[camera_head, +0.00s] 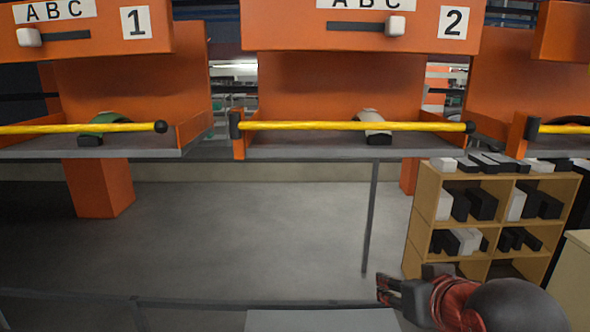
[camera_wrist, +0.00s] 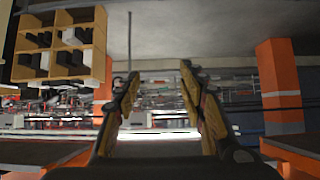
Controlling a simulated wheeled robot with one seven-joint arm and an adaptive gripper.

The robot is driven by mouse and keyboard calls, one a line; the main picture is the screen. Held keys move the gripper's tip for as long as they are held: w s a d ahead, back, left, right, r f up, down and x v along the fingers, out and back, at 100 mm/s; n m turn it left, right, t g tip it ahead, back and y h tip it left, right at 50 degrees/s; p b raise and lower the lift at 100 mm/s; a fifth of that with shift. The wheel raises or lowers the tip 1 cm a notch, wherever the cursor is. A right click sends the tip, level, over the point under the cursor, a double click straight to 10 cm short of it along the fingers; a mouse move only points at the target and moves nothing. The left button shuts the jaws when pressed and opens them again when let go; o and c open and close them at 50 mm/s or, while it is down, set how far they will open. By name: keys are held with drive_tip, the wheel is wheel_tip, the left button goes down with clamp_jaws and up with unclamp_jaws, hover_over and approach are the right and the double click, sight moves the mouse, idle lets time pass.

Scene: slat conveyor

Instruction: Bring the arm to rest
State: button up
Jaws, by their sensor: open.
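My gripper (camera_head: 384,290) is at the lower right of the head view, low in front of the wooden shelf unit and below the orange stations. In the wrist view its two fingers (camera_wrist: 157,78) stand wide apart with nothing between them. My gripper touches nothing that I can see. Part of my dark and red arm shows behind it at the lower right of the head view.
Orange stations marked 1 (camera_head: 136,23) and 2 (camera_head: 452,22) have yellow bars (camera_head: 300,126) across their trays. A green curved object (camera_head: 108,121) and a white one (camera_head: 373,122) lie there. A wooden shelf (camera_head: 425,215) with black and white boxes stands right. Floor shows left.

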drive_tip(key=s+f+g+b, duration=0.1)
drive_tip(key=s+f+b, duration=0.3)
drive_tip(key=f, duration=0.5)
drive_tip(key=s+f+g+b, duration=0.2)
drive_tip(key=s+f+b, duration=0.2)
drive_tip(key=f, duration=0.6)
drive_tip(key=s+f+g+b, duration=0.2)
drive_tip(key=s+f+b, duration=0.2)
drive_tip(key=f, duration=0.6)
drive_tip(key=shift+s+b, duration=0.4)
drive_tip(key=shift+s, duration=0.75)
drive_tip(key=shift+d, duration=0.1)
